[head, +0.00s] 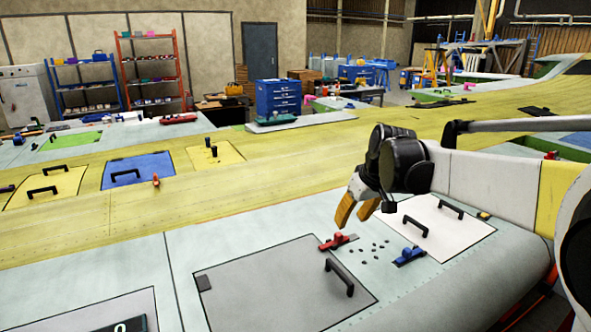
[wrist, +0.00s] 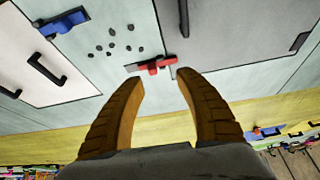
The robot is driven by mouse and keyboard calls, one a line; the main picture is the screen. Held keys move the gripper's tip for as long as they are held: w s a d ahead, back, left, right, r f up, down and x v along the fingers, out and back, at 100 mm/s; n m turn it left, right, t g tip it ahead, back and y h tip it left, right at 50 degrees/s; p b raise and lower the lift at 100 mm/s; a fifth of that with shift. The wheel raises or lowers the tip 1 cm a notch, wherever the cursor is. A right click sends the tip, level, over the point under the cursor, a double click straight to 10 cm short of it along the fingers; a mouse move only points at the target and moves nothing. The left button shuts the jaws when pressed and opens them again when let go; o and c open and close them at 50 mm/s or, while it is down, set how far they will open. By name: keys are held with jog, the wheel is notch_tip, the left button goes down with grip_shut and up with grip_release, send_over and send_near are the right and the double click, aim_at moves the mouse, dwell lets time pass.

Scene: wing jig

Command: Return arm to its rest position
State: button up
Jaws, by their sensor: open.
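My gripper (head: 356,211) hangs from my arm, which reaches in from the right in the head view. Its two orange-brown fingers are apart with nothing between them. They also show spread in the wrist view (wrist: 158,85). The fingertips are above the wing panel (head: 240,225), near a red clamp-like tool (head: 338,242). The red tool lies beyond the fingertips in the wrist view (wrist: 156,65), and I see no contact.
Several small dark pieces (head: 374,249) lie between the red tool and a blue tool (head: 408,256). A grey hatch (head: 270,285) and a white hatch (head: 440,225) have raised black handles. Shelves and a blue cabinet (head: 278,98) stand far back.

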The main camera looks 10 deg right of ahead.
jog(key=s+f+m+t+b, duration=0.1)
jog(key=s+f+b, duration=0.1)
jog(key=s, duration=0.7)
jog(key=s+a+f+m+h+b, duration=0.1)
jog(key=s+f, duration=0.4)
jog(key=s, duration=0.5)
jog(key=s+a+f+m+t+b, duration=0.1)
jog(key=s+f, duration=0.3)
jog(key=s, duration=0.5)
jog(key=shift+s+a+m+t+b, duration=0.2)
jog(key=shift+m+t+b, duration=0.15)
jog(key=shift+b, duration=0.5)
